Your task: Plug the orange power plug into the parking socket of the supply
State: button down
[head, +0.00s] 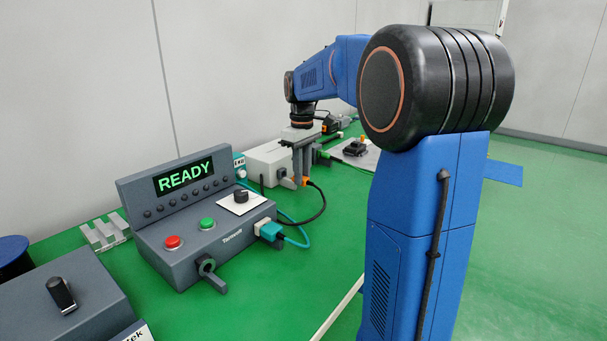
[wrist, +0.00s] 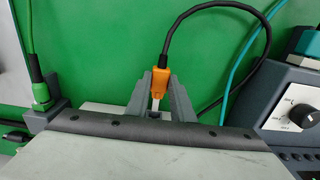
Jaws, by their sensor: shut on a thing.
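The orange power plug (head: 303,181) is between the fingers of my gripper (head: 299,178), low beside the pale supply box (head: 265,160). In the wrist view the orange plug (wrist: 160,80) sits between the two grey fingers (wrist: 157,92). Its pale tip points toward the bottom of the picture, and a black cable loops away from its top. A small dark spot shows just below the tip; I cannot tell whether the tip touches or enters anything. In the head view a grey block (head: 287,182) is at the supply's front, partly hidden by my gripper.
The dark console (head: 205,230) with a READY screen stands to the left, a teal plug (head: 270,230) in its side. A green plug (wrist: 38,75) is upright at the left of the wrist view. The black cable lies between console and supply. Green bench surface is clear in front.

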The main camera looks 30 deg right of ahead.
jog(key=shift+w+a, duration=0.25)
jog(key=shift+w, duration=0.45)
jog(key=shift+w+a, duration=0.25)
jog(key=shift+w, duration=0.45)
jog(key=shift+w+a, duration=0.2)
jog(key=shift+w, duration=0.4)
jog(key=shift+w+a, duration=0.2)
jog(key=shift+w, duration=0.35)
dwell(0.7)
jog(key=c, duration=1.5)
grip_release()
jog(key=shift+o, duration=0.2)
jog(key=shift+r, duration=0.1)
notch_tip(320, 180, up, 17)
jog(key=shift+r, duration=0.1)
